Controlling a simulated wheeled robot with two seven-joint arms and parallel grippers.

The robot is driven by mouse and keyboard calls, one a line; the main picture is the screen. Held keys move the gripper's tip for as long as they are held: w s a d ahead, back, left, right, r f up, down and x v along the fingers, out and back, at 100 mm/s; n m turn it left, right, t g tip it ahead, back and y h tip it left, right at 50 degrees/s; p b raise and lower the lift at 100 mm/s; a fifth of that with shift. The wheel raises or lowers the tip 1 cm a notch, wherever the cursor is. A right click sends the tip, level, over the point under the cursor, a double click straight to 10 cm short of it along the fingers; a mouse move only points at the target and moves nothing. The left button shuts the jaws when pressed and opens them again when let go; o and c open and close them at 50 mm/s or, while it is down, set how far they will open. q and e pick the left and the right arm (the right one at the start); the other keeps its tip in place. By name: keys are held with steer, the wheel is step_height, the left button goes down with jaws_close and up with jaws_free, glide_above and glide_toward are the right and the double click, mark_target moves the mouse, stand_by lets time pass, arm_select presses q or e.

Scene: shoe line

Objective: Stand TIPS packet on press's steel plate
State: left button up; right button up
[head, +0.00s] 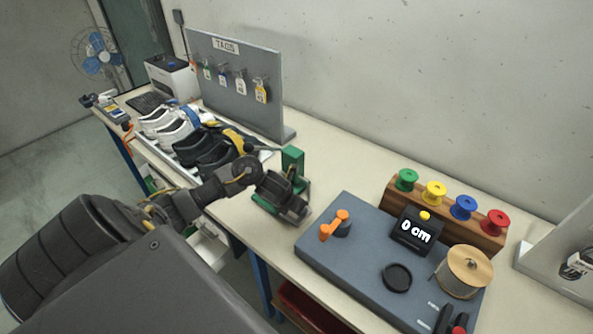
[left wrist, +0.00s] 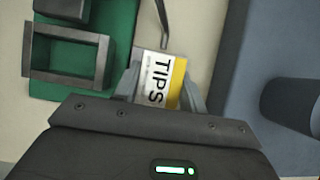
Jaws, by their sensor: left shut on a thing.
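The TIPS packet (left wrist: 160,80), white with a yellow band and black lettering, is between the fingers of my left gripper (left wrist: 165,88). My left gripper is shut on it. In the head view, my left gripper (head: 290,208) is in front of the green press (head: 292,162) and hides the packet and much of the press. In the left wrist view, the press's green base (left wrist: 122,40) is to the left of the packet, with a dark grey rectangular frame (left wrist: 40,62) on it. I cannot clearly tell the steel plate from that frame. My right gripper is in neither view.
A blue-grey board (head: 350,262) with an orange-handled clamp (head: 335,226) and a 0 cm display (head: 414,232) is right of the press. Dark shoes (head: 205,150) and white shoes (head: 165,125) stand left. A tag board (head: 235,85) stands behind.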

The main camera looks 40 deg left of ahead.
arm_select(q)
steer(key=o, duration=0.7)
steer(key=shift+o, duration=0.2)
steer(key=shift+s+r+p, duration=0.1)
steer(key=shift+r+p, duration=0.3)
steer(key=shift+r, duration=0.05)
steer(key=p+v, duration=0.2)
steer(key=v, duration=0.9)
steer(key=shift+s+p, duration=0.15)
steer(key=shift+p, duration=0.2)
